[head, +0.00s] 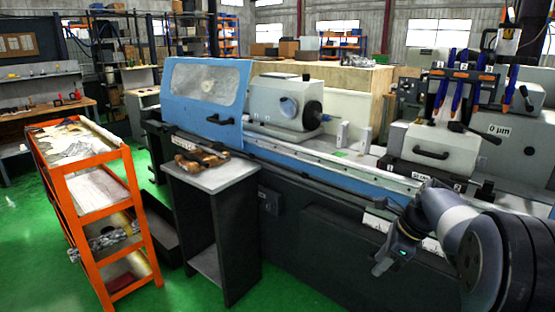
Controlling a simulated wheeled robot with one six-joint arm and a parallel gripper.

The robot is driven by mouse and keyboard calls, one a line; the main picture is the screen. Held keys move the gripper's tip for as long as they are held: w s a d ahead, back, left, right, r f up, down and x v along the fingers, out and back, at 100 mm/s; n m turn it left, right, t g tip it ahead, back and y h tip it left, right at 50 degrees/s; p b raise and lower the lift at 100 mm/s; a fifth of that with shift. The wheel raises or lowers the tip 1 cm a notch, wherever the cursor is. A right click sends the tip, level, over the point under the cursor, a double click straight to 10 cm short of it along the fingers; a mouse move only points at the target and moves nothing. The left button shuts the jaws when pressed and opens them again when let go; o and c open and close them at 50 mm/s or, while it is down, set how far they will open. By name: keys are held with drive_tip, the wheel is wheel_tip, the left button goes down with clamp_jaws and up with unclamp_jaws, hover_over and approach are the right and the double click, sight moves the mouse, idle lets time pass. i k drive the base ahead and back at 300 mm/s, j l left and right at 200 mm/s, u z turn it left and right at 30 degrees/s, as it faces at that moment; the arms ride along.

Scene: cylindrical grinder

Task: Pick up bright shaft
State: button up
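No single part is clearly identifiable as the bright shaft. A pale, slim rod (101,131) lies along the right edge of the orange cart's top, and a shiny metallic piece (104,238) lies on a lower shelf; I cannot tell whether either is the shaft. My gripper (382,266) is at the lower right, pointing down in front of the grinder, far from the cart. Its fingertips are small and dark, so I cannot tell whether it is open or shut. No held object shows in it.
The orange cart (66,180) stands at the left, with papers on top. A small grey side table (222,178) bears several wooden-handled tools (200,158). The blue and grey cylindrical grinder (205,95) fills the middle and right.

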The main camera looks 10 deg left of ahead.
sight(210, 151)
drive_tip(key=i+j, duration=0.15)
drive_tip(key=j, duration=0.2)
drive_tip(key=i+j, duration=0.15)
drive_tip(key=j, duration=0.15)
drive_tip(key=i+j+z, duration=0.1)
drive_tip(key=j, duration=0.25)
drive_tip(key=i+j, duration=0.35)
drive_tip(key=j, duration=0.3)
drive_tip(key=i+j+z, duration=0.1)
drive_tip(key=j, duration=0.25)
drive_tip(key=i+j, duration=0.2)
drive_tip(key=j, duration=0.15)
drive_tip(key=i+j+z, duration=0.1)
drive_tip(key=i+j, duration=0.25)
drive_tip(key=j, duration=0.3)
drive_tip(key=i+j+z, duration=0.1)
drive_tip(key=j, duration=0.25)
drive_tip(key=i+j, duration=0.3)
drive_tip(key=i+j+z, duration=0.1)
drive_tip(key=j, duration=0.35)
drive_tip(key=i+j, duration=0.4)
drive_tip(key=i+j+z, duration=0.1)
drive_tip(key=i+j, duration=0.25)
drive_tip(key=j, duration=0.2)
